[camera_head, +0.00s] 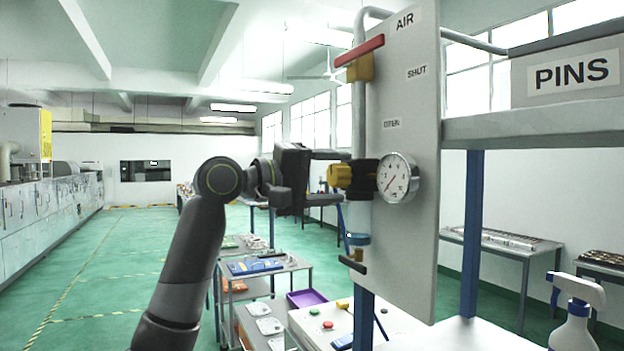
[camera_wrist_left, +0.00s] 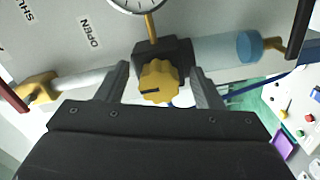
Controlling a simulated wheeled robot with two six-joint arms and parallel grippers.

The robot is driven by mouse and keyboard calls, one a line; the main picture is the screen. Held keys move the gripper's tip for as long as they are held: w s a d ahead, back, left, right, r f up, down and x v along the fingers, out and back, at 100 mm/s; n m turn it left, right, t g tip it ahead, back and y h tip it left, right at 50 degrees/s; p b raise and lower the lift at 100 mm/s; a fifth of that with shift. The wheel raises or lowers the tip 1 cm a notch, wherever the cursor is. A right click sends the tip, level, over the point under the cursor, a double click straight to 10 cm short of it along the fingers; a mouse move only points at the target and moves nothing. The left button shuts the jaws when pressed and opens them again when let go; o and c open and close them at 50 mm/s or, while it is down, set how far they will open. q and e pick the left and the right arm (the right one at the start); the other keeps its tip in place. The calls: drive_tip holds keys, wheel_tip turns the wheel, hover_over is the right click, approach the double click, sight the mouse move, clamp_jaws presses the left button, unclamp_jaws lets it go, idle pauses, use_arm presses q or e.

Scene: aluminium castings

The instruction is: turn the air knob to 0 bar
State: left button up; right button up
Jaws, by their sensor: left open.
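The yellow air knob (camera_head: 340,176) sits on a black regulator body on the grey panel (camera_head: 410,110). In the left wrist view the ribbed knob (camera_wrist_left: 160,82) shows face-on with a dark mark on it. My left gripper (camera_head: 328,176) is open at the knob. In the wrist view its two fingers (camera_wrist_left: 159,70) stand on either side of the knob, with a small gap visible at each side. The round white pressure gauge (camera_head: 397,178) is beside the regulator; its needle seems to point down-left, but the value is too small to read. My right gripper is not in view.
A red lever (camera_head: 360,50) on a yellow valve is above, near the AIR and SHUT labels. A clear bowl with a blue end (camera_wrist_left: 250,46) and a black lever (camera_head: 352,265) are below the regulator. A spray bottle (camera_head: 575,310) stands at the lower right.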

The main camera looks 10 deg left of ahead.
use_arm(q)
drive_tip(key=shift+s+a+f, duration=0.1)
drive_tip(key=shift+s+a, duration=0.1)
drive_tip(key=shift+a, duration=0.1)
drive_tip(key=b+v, duration=0.8)
drive_tip(key=v, duration=0.8)
drive_tip(key=shift+a+b, duration=0.3)
drive_tip(key=shift+s, duration=0.1)
